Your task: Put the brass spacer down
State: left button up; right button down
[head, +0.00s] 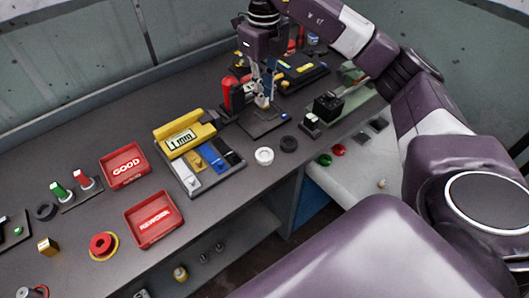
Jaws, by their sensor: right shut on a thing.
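My right gripper (261,92) points down over a dark square plate (262,126) towards the back of the bench. It is shut on a small pale tan piece (262,102), taken as the brass spacer. The fingers partly hide the piece, and it is too small to tell whether it touches the plate. My left gripper is not in view.
A red device (228,95) stands just left of the gripper. A white ring (264,155) and a black ring (289,144) lie in front of the plate. A yellow gauge (184,136), a red GOOD tray (125,165) and a red REWORK tray (154,218) stand further left.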

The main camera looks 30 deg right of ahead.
jog(key=shift+f, duration=0.25)
jog(key=shift+m, duration=0.3)
notch_tip(320, 180, down, 14)
jog(key=shift+f+p, duration=0.25)
jog(key=shift+p, duration=0.15)
notch_tip(320, 180, down, 5)
jog(key=shift+r+p, duration=0.1)
jog(key=shift+p, duration=0.45)
jog(key=shift+d, duration=0.1)
jog(key=shift+f, duration=0.3)
jog(key=c, duration=1.9)
grip_release()
jog(key=shift+c, duration=0.2)
jog(key=shift+r, duration=0.1)
